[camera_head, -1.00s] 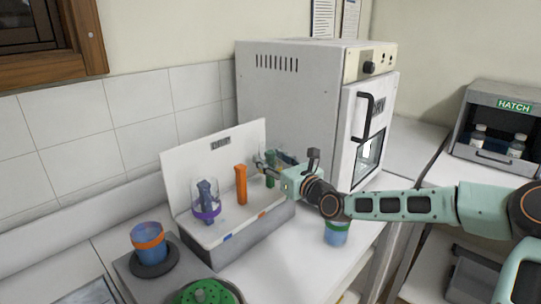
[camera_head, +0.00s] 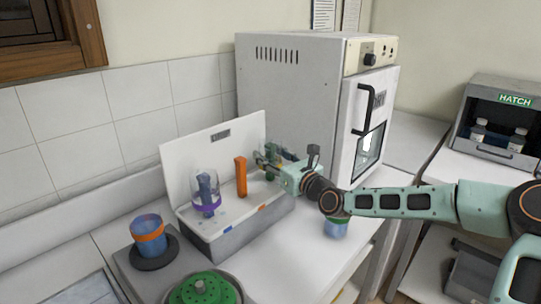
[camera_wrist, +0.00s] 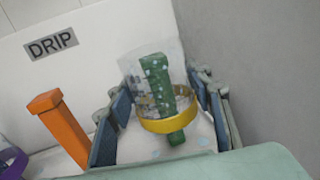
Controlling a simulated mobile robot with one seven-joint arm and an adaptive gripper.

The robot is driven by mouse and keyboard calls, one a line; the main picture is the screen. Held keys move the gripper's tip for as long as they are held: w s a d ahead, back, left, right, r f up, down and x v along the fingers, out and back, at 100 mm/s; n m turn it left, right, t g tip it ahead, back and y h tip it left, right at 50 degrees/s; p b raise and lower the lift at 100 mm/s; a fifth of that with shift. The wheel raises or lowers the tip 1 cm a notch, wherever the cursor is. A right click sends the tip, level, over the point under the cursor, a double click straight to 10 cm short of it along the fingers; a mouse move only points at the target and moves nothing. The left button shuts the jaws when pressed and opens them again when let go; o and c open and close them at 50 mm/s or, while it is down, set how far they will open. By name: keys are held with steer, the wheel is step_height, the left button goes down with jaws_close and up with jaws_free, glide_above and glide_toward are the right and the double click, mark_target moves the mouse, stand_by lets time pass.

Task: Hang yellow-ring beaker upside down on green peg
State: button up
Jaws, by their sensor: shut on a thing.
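The clear yellow-ring beaker (camera_wrist: 174,121) is upside down around the green peg (camera_wrist: 157,83) in the wrist view, its ringed mouth lowest. The peg shows through its wall and sticks out a little below the ring. My gripper (camera_wrist: 160,110) has a finger on each side of the beaker and is shut on it. In the head view my gripper (camera_head: 270,160) is at the right end of the drip rack (camera_head: 232,236), and the beaker there is mostly hidden by it.
An orange peg (camera_head: 241,177) stands bare to the left. A purple-ring beaker (camera_head: 206,207) hangs over a blue peg. An orange-ring beaker (camera_head: 148,232) of blue liquid, a green round device (camera_head: 203,292) and a blue-filled beaker (camera_head: 335,229) stand nearby. The oven (camera_head: 300,100) is close behind.

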steer(key=shift+f, duration=0.4)
steer(key=o, duration=1.2)
